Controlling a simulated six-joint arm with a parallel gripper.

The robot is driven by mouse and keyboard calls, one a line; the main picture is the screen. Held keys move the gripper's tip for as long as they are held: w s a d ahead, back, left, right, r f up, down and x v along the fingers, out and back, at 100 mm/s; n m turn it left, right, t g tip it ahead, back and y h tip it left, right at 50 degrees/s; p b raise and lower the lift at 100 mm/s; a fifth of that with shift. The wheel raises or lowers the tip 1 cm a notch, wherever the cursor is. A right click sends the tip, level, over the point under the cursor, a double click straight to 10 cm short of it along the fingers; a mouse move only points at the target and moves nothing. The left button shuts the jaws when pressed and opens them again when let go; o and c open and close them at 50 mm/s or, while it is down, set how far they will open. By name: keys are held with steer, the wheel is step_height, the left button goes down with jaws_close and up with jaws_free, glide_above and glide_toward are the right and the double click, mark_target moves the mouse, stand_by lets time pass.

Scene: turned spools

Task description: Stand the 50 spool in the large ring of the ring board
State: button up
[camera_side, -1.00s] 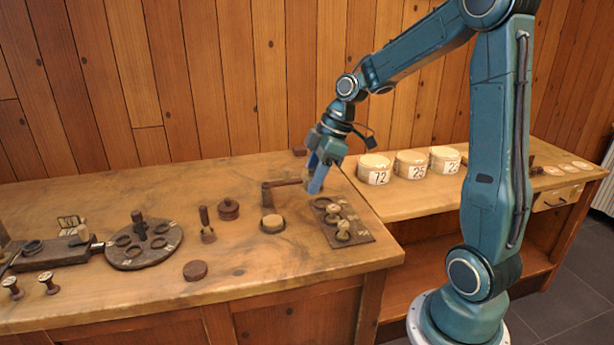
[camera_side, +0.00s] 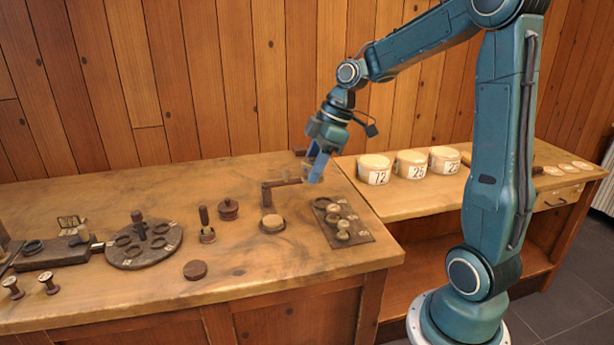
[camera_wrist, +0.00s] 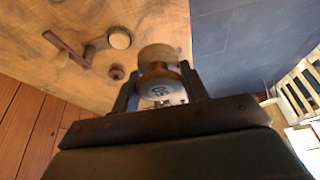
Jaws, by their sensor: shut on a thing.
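My gripper (camera_side: 314,172) hangs over the back right part of the bench, above the table. In the side view the spool is mostly hidden by the fingers. The dark ring board (camera_side: 362,236) lies flat at the bench's right end, nearer the camera than my gripper. A dark open ring (camera_side: 322,203) shows at its far end, and pale spools (camera_side: 343,230) stand towards its near end.
A dark crank-like arm (camera_side: 267,194) stands left of my gripper, with a pale-topped round piece (camera_side: 272,222) before it. A round ring plate (camera_side: 115,258) is farther left. Numbered tubs (camera_side: 374,168) stand on the right shelf. Bare bench lies left of the ring board.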

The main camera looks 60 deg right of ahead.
steer(key=w+d+f, duration=0.3)
steer(key=d+f, duration=0.2)
steer(key=d, duration=0.4)
steer(key=w+d+f, duration=0.3)
steer(key=d+f, duration=0.3)
steer(key=d, duration=0.3)
steer(key=shift+w+d, duration=0.15)
steer(key=shift+d, duration=0.15)
steer(key=shift+f, duration=0.3)
steer(key=shift+f, duration=3.05)
steer(key=shift+f, duration=0.65)
stand_by(0.6)
steer(key=o, duration=1)
